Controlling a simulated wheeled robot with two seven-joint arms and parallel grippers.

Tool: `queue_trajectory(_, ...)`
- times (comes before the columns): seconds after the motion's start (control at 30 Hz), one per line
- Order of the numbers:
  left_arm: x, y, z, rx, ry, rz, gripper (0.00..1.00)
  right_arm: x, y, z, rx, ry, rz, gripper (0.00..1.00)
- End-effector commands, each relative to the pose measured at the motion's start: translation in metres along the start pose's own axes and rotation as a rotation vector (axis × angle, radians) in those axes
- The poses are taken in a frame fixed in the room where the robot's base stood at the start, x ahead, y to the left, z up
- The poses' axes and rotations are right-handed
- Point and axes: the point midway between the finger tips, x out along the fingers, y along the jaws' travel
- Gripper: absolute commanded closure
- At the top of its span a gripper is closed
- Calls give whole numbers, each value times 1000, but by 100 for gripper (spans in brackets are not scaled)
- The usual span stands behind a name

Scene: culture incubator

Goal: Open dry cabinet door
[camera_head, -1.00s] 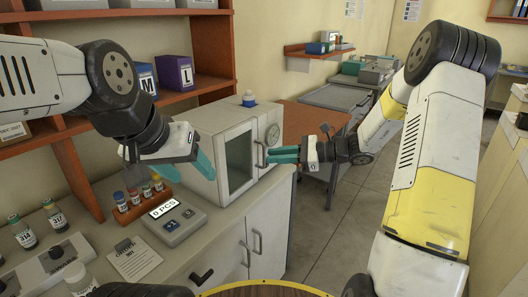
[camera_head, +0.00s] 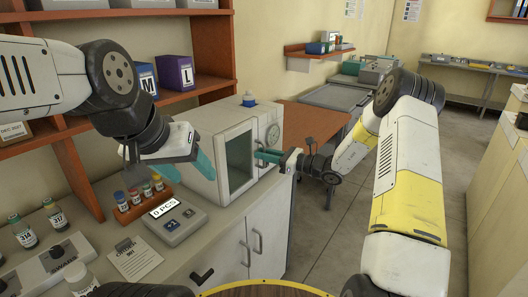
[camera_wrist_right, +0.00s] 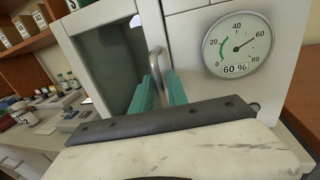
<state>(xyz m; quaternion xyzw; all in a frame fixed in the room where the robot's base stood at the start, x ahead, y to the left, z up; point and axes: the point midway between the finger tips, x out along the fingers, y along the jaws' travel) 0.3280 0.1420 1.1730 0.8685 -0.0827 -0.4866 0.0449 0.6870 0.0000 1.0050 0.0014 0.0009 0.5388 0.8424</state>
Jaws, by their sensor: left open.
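The dry cabinet (camera_head: 206,122) is a white box on the counter with a dark window in its door (camera_head: 238,158). The door looks closed. Its metal handle (camera_wrist_right: 155,62) is a vertical bar at the door's edge beside the dial. My right gripper (camera_head: 262,155) is at the handle. In the right wrist view its teal fingers (camera_wrist_right: 163,92) are apart, with the lower part of the bar between them; contact is hard to tell. My left gripper (camera_head: 172,165) is open and empty, in front of the cabinet's left side.
A round dial (camera_wrist_right: 238,45) sits on the panel right of the handle. A vial rack (camera_head: 145,198) and a scale (camera_head: 172,218) stand on the counter left of the cabinet. A blue-capped bottle (camera_head: 249,99) stands on top of it.

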Motion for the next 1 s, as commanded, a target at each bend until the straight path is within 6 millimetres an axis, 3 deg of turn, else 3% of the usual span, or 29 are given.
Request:
queue_trajectory(0.23, 0, 0, 0, 0, 0, 0, 42, 1, 0, 0, 0, 0, 0, 81)
queue_trajectory(0.33, 0, 0, 0, 0, 0, 0, 42, 1, 0, 0, 0, 0, 0, 100)
queue_trajectory(1.0, 0, 0, 0, 0, 0, 0, 42, 1, 0, 0, -1, 0, 0, 100)
